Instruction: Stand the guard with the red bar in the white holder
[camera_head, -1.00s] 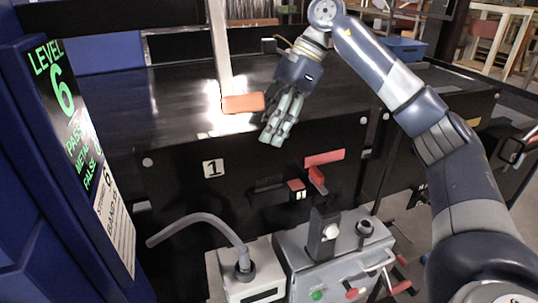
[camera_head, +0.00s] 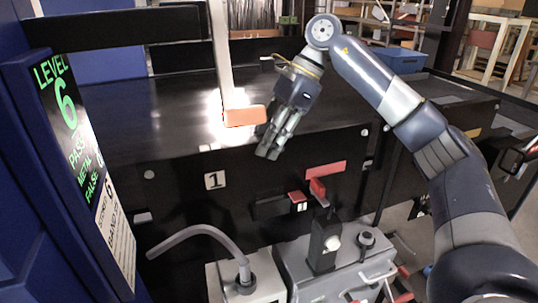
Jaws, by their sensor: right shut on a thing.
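The guard shows as a pale upright strip (camera_head: 220,60) with an orange-red bar (camera_head: 244,116) at its lower end, over the dark conveyor. My right gripper (camera_head: 268,152) is at the bar's right end, fingers pointing down and to the left. It is shut; the fingers hide the exact grip on the guard. The strip's top runs out of view. I cannot surely pick out the white holder. My left gripper is not in view.
The dark conveyor (camera_head: 150,110) spans the middle, with a number 1 plate (camera_head: 214,180) on its front. A blue cabinet with a LEVEL 6 display (camera_head: 68,110) stands left. Grey boxes, one with a bent hose (camera_head: 205,230), stand in front. A red lever (camera_head: 317,186) juts out.

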